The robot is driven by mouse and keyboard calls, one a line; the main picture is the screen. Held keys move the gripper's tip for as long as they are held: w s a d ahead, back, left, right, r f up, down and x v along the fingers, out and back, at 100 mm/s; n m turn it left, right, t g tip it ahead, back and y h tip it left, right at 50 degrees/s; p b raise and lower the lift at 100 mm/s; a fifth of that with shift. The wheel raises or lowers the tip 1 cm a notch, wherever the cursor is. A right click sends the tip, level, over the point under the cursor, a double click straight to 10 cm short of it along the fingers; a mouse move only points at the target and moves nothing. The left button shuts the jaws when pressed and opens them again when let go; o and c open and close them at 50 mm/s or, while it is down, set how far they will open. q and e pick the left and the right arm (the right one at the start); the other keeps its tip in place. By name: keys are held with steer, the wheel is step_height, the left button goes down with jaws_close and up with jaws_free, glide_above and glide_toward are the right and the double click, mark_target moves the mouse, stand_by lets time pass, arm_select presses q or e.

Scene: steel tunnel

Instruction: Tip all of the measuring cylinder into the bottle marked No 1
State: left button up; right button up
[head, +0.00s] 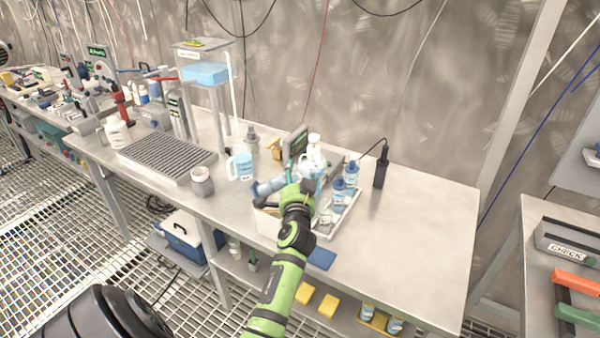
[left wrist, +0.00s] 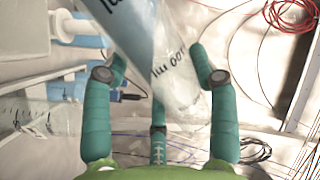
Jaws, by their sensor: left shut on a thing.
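My left gripper (head: 305,187) is shut on the clear measuring cylinder (left wrist: 165,50), whose printed marking and light blue tint show between the fingers in the left wrist view. The cylinder is strongly tilted. In the head view a bluish part of it (head: 267,187) shows left of my gripper, and the rest is hidden. A white tray (head: 350,209) beside the gripper holds small labelled bottles with blue contents or caps, such as one bottle (head: 351,173) and another bottle (head: 338,190). Their numbers are too small to read, so I cannot tell which is No 1.
A blue-filled jug (head: 240,167) and a grey jar (head: 202,181) stand left of my gripper. A white bottle (head: 314,152) stands behind it. A black handset (head: 381,167) stands to the right. The bench's right end (head: 425,225) is clear.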

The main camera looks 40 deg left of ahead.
arm_select(q)
steer(key=shift+s+a+f+m, duration=0.1)
steer(key=shift+a+f+m, duration=0.05)
steer(key=shift+f+m, duration=0.2)
steer(key=shift+f, duration=0.1)
steer(key=shift+s+a+f+m+b, duration=0.1)
steer(key=shift+f+m+b, duration=0.5)
steer(key=shift+f+m, duration=0.55)
steer(key=shift+r, duration=0.15)
step_height(320, 180, down, 2)
steer(key=m, duration=0.1)
steer(key=m+b, duration=0.1)
steer(key=shift+f+m, duration=0.2)
steer(key=shift+m, duration=0.1)
